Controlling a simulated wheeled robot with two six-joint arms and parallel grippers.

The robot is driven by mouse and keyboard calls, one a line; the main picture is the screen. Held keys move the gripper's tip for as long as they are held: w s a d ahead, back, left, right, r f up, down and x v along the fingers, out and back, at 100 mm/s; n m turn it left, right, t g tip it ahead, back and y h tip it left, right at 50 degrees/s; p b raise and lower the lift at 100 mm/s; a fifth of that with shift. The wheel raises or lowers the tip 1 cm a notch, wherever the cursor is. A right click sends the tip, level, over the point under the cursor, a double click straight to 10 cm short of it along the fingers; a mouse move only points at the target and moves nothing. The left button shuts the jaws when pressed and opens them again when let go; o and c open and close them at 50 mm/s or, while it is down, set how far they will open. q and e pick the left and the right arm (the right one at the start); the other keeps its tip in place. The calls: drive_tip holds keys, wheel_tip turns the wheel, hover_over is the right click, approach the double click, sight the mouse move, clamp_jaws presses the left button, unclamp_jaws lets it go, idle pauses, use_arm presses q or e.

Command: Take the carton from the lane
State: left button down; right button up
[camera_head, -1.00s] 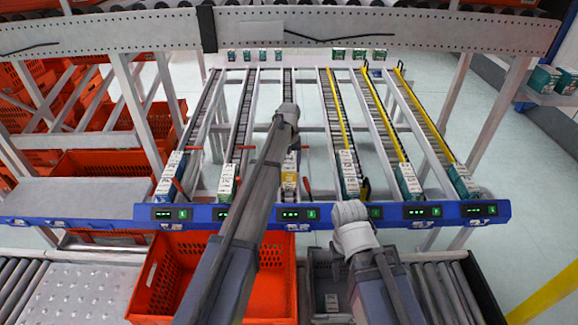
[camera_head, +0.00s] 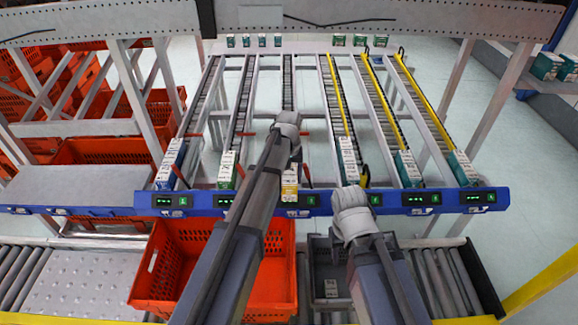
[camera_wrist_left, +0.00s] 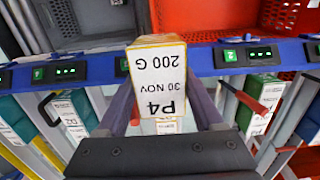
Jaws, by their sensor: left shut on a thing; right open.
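My left gripper (camera_wrist_left: 165,112) is shut on a carton (camera_wrist_left: 158,85) with a yellow top and a white label reading P4, 30 NOV, 200 G. The carton sits between the two fingers, in front of the blue rail in the left wrist view. In the head view my left gripper (camera_head: 287,135) is over the third lane from the left, its fingers hidden by my arm. A yellow-and-white carton (camera_head: 290,184) shows beside that arm at the lane's front end; I cannot tell whether it is the held one. My right gripper (camera_head: 350,208) is open and low, near the blue rail.
The blue rail (camera_head: 450,200) with lit displays runs along the lane fronts. Other cartons stand in neighbouring lanes, such as a green-and-white one (camera_head: 228,168). An orange tote (camera_head: 180,270) and a dark grey tote (camera_head: 325,265) stand below, before the rail.

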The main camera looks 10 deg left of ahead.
use_arm(q)
drive_tip(key=s+d, duration=0.2)
drive_tip(key=s, duration=1.2)
drive_tip(key=shift+d, duration=0.4)
